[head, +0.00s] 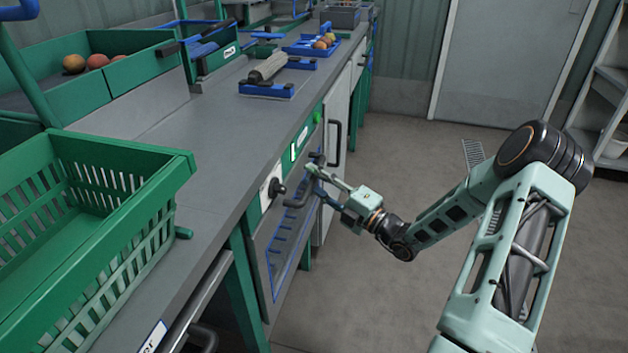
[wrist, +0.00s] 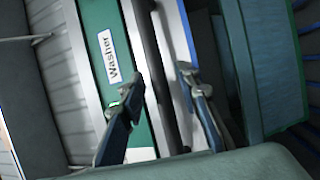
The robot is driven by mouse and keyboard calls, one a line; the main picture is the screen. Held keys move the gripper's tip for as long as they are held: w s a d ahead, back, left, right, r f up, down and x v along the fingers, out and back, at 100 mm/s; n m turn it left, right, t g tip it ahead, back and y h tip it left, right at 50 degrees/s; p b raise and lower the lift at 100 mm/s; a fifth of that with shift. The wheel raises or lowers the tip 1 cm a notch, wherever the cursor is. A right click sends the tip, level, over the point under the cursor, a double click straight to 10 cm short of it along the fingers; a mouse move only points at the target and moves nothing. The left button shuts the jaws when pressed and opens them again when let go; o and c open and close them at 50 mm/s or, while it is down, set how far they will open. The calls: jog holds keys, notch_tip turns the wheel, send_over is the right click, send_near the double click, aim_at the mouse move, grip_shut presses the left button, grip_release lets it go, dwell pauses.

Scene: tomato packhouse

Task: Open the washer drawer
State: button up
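The washer front (head: 284,243), a panel with blue bars under a green strip, is set in the counter's side in the head view. It looks flush with the counter. A dark bar handle (head: 294,203) runs along its upper part. The wrist view shows the green strip with a "Washer" label (wrist: 108,56) and the dark handle bar (wrist: 157,75). My gripper (head: 314,178) is at the handle, partly overlapping it. In the wrist view its two fingers (wrist: 161,78) are apart, with the bar passing between them. Contact cannot be told.
A black knob (head: 276,187) sits on the washer's strip, left of my gripper. Another front with a vertical black handle (head: 337,142) stands beyond. A green crate (head: 118,173) stands on the counter (head: 205,150). The floor (head: 400,300) in front is clear.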

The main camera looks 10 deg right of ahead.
jog(key=shift+c, duration=0.4)
grip_shut()
jog(key=shift+d, duration=0.1)
